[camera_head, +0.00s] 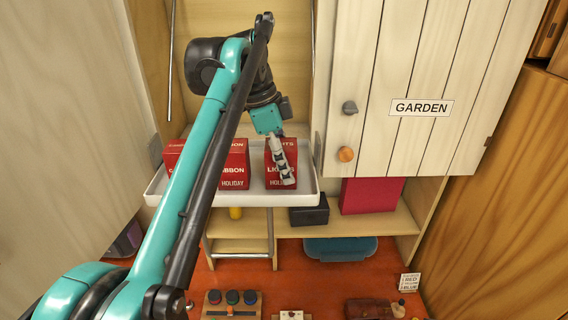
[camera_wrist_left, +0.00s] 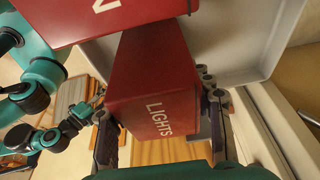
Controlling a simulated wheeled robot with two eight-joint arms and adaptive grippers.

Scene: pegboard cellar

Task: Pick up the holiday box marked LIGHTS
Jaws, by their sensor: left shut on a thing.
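The red holiday box marked LIGHTS (camera_head: 273,172) is at the right end of a white tray (camera_head: 308,190). In the left wrist view the LIGHTS box (camera_wrist_left: 150,75) fills the middle, tilted in the picture. My left gripper (camera_head: 284,172) is shut on it, with one finger along each side in the wrist view (camera_wrist_left: 160,130). The finger partly covers the box's label in the head view. I cannot tell whether the box touches the tray. Another red box, marked RIBBON (camera_head: 236,172), stands to its left, partly behind my arm.
A white cabinet door marked GARDEN (camera_head: 440,70) is right of the tray. A dark box (camera_head: 310,211) and a magenta box (camera_head: 370,195) sit on the shelf to the right. A blue bin (camera_head: 340,248) is lower down. Another red box (camera_head: 173,152) is left of my arm.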

